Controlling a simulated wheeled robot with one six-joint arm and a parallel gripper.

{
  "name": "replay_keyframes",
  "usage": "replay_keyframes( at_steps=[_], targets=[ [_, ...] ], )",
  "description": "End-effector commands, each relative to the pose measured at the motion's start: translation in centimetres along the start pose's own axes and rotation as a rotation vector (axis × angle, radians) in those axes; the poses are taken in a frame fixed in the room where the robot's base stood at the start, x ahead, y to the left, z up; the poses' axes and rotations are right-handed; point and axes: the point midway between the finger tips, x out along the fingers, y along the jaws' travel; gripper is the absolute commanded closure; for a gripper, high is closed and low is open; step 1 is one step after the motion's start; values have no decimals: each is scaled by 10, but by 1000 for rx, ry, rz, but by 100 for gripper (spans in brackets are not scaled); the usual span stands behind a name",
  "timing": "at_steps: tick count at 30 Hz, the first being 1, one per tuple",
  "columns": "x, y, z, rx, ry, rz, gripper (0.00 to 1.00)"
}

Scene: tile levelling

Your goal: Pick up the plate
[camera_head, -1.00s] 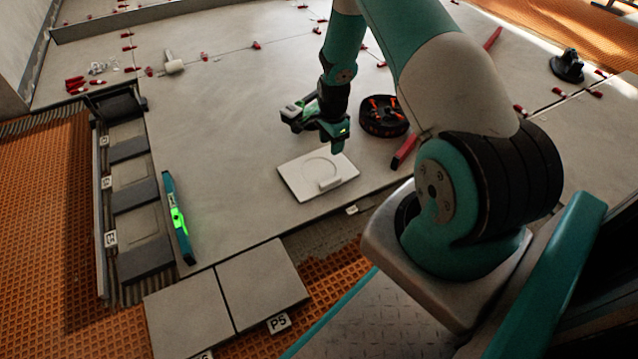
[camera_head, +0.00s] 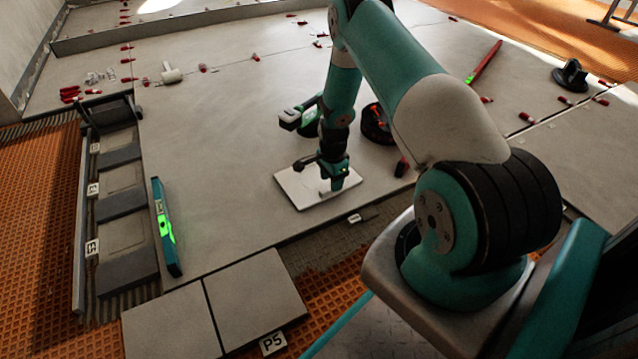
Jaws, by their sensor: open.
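The plate (camera_head: 297,192) is a white, flat, squarish slab lying on the grey tiled floor in the middle of the view. A small raised handle block shows near its right side. My gripper (camera_head: 332,187) points down over the right part of the plate, right at the handle. Its jaws are open. The fingers hide most of the handle, and I cannot tell whether they touch it.
A green-lit spirit level (camera_head: 165,228) lies at the left beside a rack of grey tiles (camera_head: 122,225). A dark round container (camera_head: 377,124) stands behind my arm. Two loose tiles (camera_head: 255,297) lie in front. Red clips and a white mallet (camera_head: 171,73) lie farther back.

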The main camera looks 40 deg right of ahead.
Motion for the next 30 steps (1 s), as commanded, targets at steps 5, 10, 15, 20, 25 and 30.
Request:
replay_keyframes(
  at_steps=[5,10,15,20,25,30],
  targets=[
    [32,0,-1,0,0,1,51],
    [41,-1,-1,0,0,0,51],
    [39,-1,-1,0,0,0,51],
    [39,-1,-1,0,0,0,86],
    [39,-1,-1,0,0,0,100],
    [38,-1,-1,0,0,0,100]
  ],
)
